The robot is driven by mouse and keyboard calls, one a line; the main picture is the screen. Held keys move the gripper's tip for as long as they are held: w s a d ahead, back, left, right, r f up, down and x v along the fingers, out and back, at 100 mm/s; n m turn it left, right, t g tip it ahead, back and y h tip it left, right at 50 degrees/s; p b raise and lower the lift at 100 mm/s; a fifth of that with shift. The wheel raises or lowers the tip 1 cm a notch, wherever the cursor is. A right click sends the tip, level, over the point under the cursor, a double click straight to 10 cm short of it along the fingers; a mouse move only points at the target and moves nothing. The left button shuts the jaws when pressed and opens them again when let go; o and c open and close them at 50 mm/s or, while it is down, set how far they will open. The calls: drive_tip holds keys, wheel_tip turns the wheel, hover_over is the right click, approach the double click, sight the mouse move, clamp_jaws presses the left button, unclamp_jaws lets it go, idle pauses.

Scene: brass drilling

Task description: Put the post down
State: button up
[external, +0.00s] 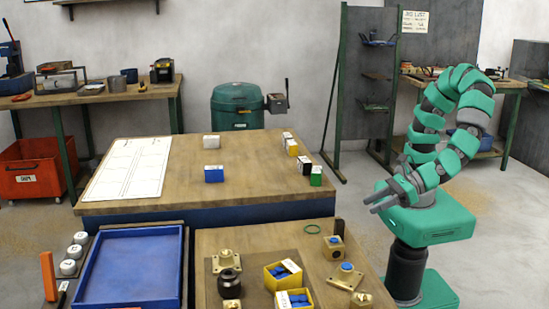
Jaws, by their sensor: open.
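My gripper (371,203) is at the right, folded back close over my green base. Its two grey fingers point left and are apart, with nothing visible between them. I cannot tell which thing is the post. A dark round piece (229,283) stands near the left flange. My gripper is apart from all of these.
Two yellow bins (270,279) hold blue pieces. An empty blue tray (128,232) lies left. The wooden table (255,160) behind carries a white sheet (128,167) and several small blocks (214,174); its middle is largely clear.

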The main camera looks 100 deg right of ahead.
drive_tip(key=w+d+r+m+g, duration=0.2)
drive_tip(key=w+d+r+m, duration=0.5)
drive_tip(key=m, duration=0.4)
drive_tip(key=w+d+r+m+g, duration=0.1)
drive_tip(key=w+d+r+m, duration=0.5)
drive_tip(key=r+m, duration=0.4)
drive_tip(key=w+d+r+m+t, duration=0.1)
drive_tip(key=d+r+m, duration=0.2)
drive_tip(key=r, duration=0.4)
drive_tip(key=w+d+r+m+t+y, duration=0.1)
drive_tip(key=w+d+r+m, duration=0.1)
drive_tip(key=d+r+m, duration=0.2)
wheel_tip(320, 180, up, 3)
drive_tip(key=shift+w+d+r, duration=0.1)
drive_tip(key=shift+w+d, duration=0.05)
drive_tip(key=shift+d, duration=0.6)
drive_tip(key=shift+o, duration=0.5)
drive_tip(key=s+d+r+m+t, duration=0.3)
drive_tip(key=d+r+m, duration=0.3)
drive_tip(key=d+r, duration=0.3)
wheel_tip(320, 180, up, 5)
drive_tip(key=shift+f, duration=0.15)
drive_tip(key=shift+f, duration=0.15)
